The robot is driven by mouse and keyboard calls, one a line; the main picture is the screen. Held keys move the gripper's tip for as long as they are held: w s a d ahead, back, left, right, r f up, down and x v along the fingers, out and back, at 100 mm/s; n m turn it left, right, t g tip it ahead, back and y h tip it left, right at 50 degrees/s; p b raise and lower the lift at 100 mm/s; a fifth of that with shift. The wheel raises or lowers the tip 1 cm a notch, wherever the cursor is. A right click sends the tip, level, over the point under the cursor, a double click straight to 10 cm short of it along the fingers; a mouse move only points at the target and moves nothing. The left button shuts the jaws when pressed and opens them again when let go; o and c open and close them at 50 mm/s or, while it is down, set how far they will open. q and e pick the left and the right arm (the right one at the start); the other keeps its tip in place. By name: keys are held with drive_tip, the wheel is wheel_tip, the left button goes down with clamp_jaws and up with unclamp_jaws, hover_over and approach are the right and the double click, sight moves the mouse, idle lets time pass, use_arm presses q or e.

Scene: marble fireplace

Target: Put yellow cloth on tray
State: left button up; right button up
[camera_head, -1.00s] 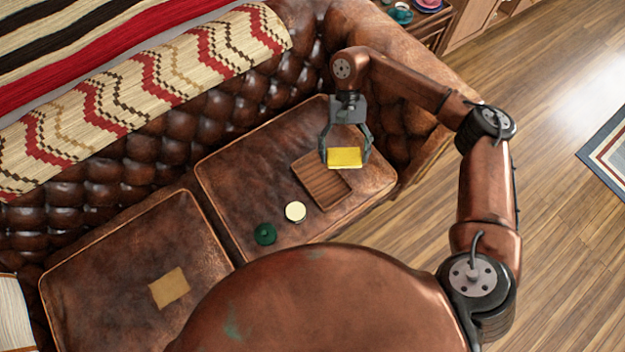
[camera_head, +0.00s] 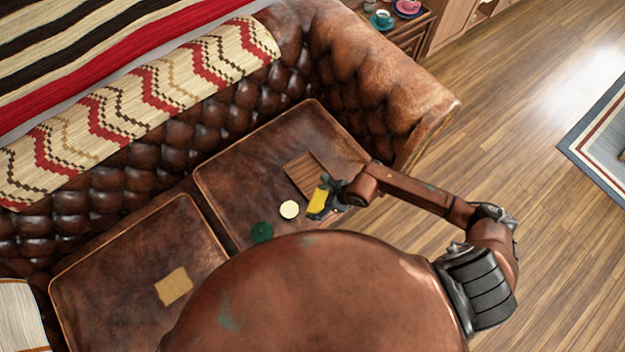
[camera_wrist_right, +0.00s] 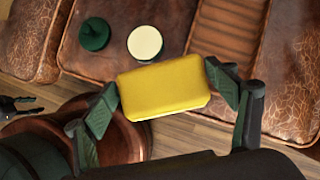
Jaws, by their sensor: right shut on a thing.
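The yellow cloth (camera_head: 318,202) is a small folded yellow block, held between the fingers of my right gripper (camera_head: 326,199). In the right wrist view the yellow cloth (camera_wrist_right: 163,87) spans the gap between the two fingers (camera_wrist_right: 172,92), which touch its ends. The brown wooden tray (camera_head: 305,176) lies on the right sofa cushion, just beyond the gripper, partly hidden by it. The tray (camera_wrist_right: 226,38) also shows in the right wrist view, beyond the cloth. The cloth is held near the tray's front end, apparently above the cushion's front edge.
A round cream-topped item (camera_head: 289,209) and a dark green lidded item (camera_head: 262,232) sit on the cushion left of the tray. A tan square (camera_head: 174,286) lies on the left cushion. The sofa's tufted right arm (camera_head: 385,75) rises behind the tray.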

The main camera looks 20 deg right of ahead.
drive_tip(key=shift+s+a+r+m, duration=0.15)
drive_tip(key=shift+s+a+m, duration=0.1)
drive_tip(key=shift+m, duration=0.35)
drive_tip(key=shift+w+d+t+h, duration=0.15)
drive_tip(key=shift+w+t+h, duration=0.1)
drive_tip(key=shift+t+h, duration=0.05)
drive_tip(key=w+d+f+b, duration=0.3)
drive_tip(key=w+f, duration=0.2)
drive_tip(key=w, duration=0.3)
drive_tip(key=b, duration=0.2)
approach(312, 182)
drive_tip(key=shift+w+a+f, duration=0.2)
drive_tip(key=shift+w+a, duration=0.2)
drive_tip(key=shift+a, duration=0.15)
drive_tip(key=shift+w+a+f, duration=0.25)
drive_tip(key=shift+w+a, duration=0.1)
drive_tip(key=shift+a, duration=0.2)
drive_tip(key=shift+w+f, duration=0.15)
drive_tip(key=shift+f, duration=0.05)
drive_tip(key=f+b, duration=0.1)
drive_tip(key=f, duration=0.2)
drive_tip(key=shift+w+d+f+b, duration=0.15)
drive_tip(key=shift+w+f+b, duration=0.1)
drive_tip(key=shift+b, duration=0.15)
use_arm(q)
wheel_tip(312, 182, down, 6)
drive_tip(key=s, duration=0.2)
drive_tip(key=shift+f, duration=0.15)
use_arm(e)
drive_tip(key=o, duration=1)
